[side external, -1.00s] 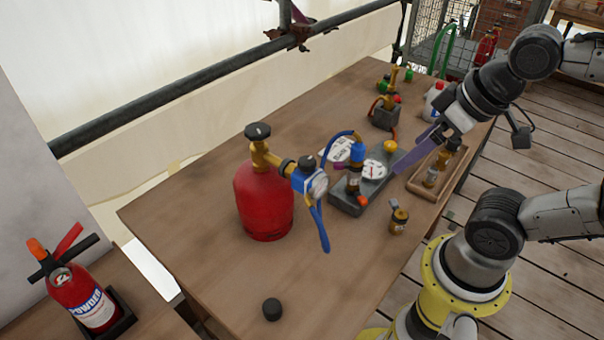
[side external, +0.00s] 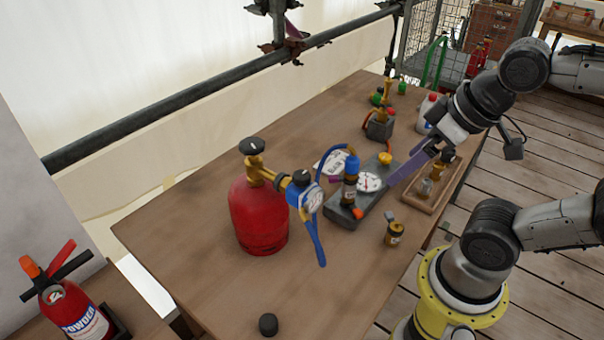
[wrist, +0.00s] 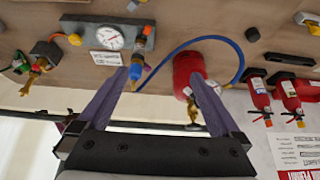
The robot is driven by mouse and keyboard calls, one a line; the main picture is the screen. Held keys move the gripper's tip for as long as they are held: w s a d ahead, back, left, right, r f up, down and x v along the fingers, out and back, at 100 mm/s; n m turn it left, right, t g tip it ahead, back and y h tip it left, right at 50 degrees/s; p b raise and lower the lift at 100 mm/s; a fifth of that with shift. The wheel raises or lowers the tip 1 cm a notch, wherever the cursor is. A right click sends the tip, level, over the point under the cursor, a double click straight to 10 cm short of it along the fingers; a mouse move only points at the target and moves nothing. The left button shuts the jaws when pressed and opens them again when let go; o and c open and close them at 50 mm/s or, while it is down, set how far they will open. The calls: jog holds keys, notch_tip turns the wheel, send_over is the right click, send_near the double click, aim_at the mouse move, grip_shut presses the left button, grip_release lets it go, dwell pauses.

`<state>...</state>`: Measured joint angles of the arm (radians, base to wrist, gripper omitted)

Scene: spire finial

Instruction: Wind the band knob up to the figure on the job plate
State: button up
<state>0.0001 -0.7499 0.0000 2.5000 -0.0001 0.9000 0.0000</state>
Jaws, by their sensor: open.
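A grey block (side external: 350,214) on the bench carries a white dial gauge (side external: 368,182), a yellow knob (side external: 385,158) and an upright brass fitting with a blue cap (side external: 352,163). An orange knob (wrist: 147,30) also shows on it in the wrist view. I cannot tell which knob is the band knob. My gripper (wrist: 157,78) is open and empty, its purple fingers apart. In the side view its fingers (side external: 390,182) are close to the gauge's right side.
A red cylinder (side external: 258,220) with a blue regulator and gauge (side external: 312,198) stands left of the block, a blue hose near it. A brass canister (side external: 394,233), a wooden tray (side external: 420,201) and a black cap (side external: 268,324) are on the bench.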

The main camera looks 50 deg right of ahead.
jog(key=shift+s+f, duration=0.1)
jog(key=shift+s, duration=0.05)
jog(key=c, duration=0.4)
jog(key=s+a+f+m+g+y, duration=0.1)
jog(key=a+m, duration=0.1)
jog(key=s+a+f+m+g+y, duration=0.1)
jog(key=s+a+g+y, duration=0.1)
jog(key=a, duration=0.1)
jog(key=s+a+f+m+g+y, duration=0.1)
jog(key=s+a+m+g+y, duration=0.1)
jog(key=a, duration=0.1)
jog(key=shift+s+a+f+m, duration=0.15)
jog(key=shift+s+f+m, duration=0.1)
jog(key=shift+f+m, duration=0.1)
jog(key=shift+c, duration=0.6)
jog(key=w+a+r+m+t+y, duration=0.35)
jog(key=w+m+y, duration=0.35)
jog(key=m+y, duration=0.45)
jog(key=m+t+h, duration=0.4)
jog(key=m+t, duration=0.5)
jog(key=m, duration=0.1)
send_near(284, 187)
jog(key=shift+r+x, duration=0.3)
jog(key=shift+x, duration=1.4)
jog(key=shift+r+x, duration=0.35)
jog(key=shift+x, duration=1.3)
jog(key=shift+r+x, duration=0.3)
jog(key=shift+x, duration=1.4)
grip_shut()
